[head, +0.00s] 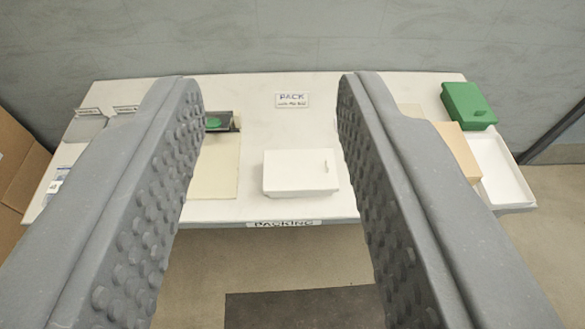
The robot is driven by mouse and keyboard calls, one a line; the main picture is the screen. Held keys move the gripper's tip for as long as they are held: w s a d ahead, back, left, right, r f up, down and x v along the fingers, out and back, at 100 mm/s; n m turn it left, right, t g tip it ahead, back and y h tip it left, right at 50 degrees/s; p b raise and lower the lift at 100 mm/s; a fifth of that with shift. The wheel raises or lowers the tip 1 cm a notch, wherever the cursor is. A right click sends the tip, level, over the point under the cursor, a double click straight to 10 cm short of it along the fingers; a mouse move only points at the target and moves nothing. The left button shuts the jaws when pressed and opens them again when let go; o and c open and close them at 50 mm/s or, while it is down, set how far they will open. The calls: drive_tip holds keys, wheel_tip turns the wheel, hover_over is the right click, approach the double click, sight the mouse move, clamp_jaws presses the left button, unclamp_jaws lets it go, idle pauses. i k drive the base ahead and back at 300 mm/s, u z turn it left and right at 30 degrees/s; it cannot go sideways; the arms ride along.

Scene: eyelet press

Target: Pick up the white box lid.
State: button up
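A white box (300,186) stands near the front edge of the table, right of the middle. Its flat white top looks like a lid (295,165) and bears a small raised mark near its right side; I cannot tell whether lid and box are separate pieces. My gripper (268,95) is wide open and empty. Its two grey studded fingers frame the white box from the near side, and the box shows in the gap, nearer the right finger. Nothing touches the box.
On the table (255,130), a green box (467,105), a tan block (457,150) and a shallow white tray (502,170) sit at right, partly behind my finger. A cream board (211,180) lies left. A cardboard box (15,160) is far left.

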sight(286, 171)
drive_tip(key=u, duration=1.8)
drive_tip(key=k, duration=0.85)
drive_tip(key=z, duration=1.3)
drive_tip(key=i, duration=1)
drive_tip(key=u, duration=0.05)
